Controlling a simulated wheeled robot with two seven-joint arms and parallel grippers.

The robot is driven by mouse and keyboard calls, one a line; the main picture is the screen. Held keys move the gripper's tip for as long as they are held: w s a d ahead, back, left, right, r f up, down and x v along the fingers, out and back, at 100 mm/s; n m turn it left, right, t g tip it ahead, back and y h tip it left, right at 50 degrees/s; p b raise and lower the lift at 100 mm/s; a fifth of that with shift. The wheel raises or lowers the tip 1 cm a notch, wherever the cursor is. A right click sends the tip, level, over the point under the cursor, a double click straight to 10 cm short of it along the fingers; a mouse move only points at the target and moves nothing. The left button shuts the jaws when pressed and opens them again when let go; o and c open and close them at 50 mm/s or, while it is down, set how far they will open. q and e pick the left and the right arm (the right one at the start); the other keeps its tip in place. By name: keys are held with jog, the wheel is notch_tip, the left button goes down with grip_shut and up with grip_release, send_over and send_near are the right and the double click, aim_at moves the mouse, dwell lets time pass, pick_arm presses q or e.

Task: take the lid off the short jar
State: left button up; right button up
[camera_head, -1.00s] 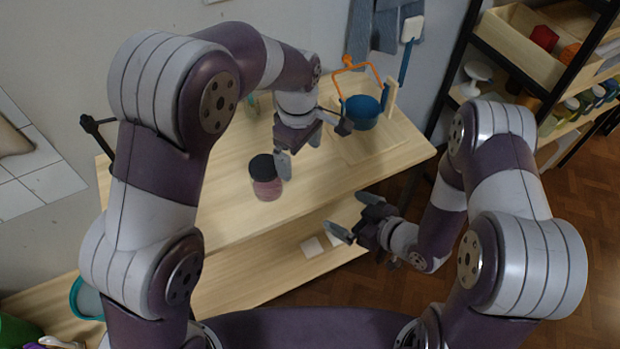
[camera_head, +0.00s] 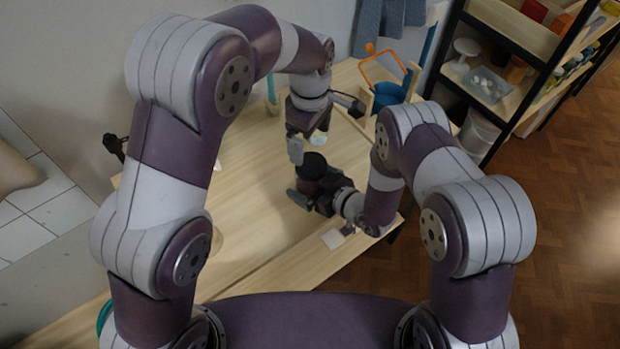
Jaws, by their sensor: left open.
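The short jar has a dark, round lid (camera_head: 313,165), which is on top of it near the middle of the table. Its pink body is mostly hidden by my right gripper. My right gripper (camera_head: 306,190) is low at the jar, with one finger showing at its near left side. The other finger is hidden, so I cannot tell whether it grips the jar. My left gripper (camera_head: 322,132) is open and empty, above and just behind the lid, its fingers pointing down. One left fingertip shows close to the lid's back left edge.
The wooden table (camera_head: 245,190) is clear left of the jar. A pale glassy item (camera_head: 318,139) stands behind the lid, partly covered by my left gripper. A shelf (camera_head: 500,100) stands farther right.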

aim_at(312, 164)
pick_arm(q)
jog(key=shift+d, duration=0.2)
pick_arm(e)
jog(key=shift+d, duration=0.15)
jog(key=c, duration=1.8)
pick_arm(q)
jog(key=m, duration=0.3)
jog(key=shift+m, duration=0.4)
pick_arm(e)
jog(key=shift+c, duration=0.2)
pick_arm(q)
jog(key=m, duration=1.1)
jog(key=shift+s+m, duration=0.1)
jog(key=shift+m, duration=0.3)
jog(key=m, duration=0.3)
jog(key=shift+m, duration=0.4)
jog(key=m, duration=2)
jog(key=shift+m, duration=0.3)
jog(key=shift+f, duration=0.35)
notch_tip(312, 164, down, 7)
jog(key=shift+f, duration=0.15)
jog(key=shift+d, duration=0.1)
jog(key=c, duration=1.1)
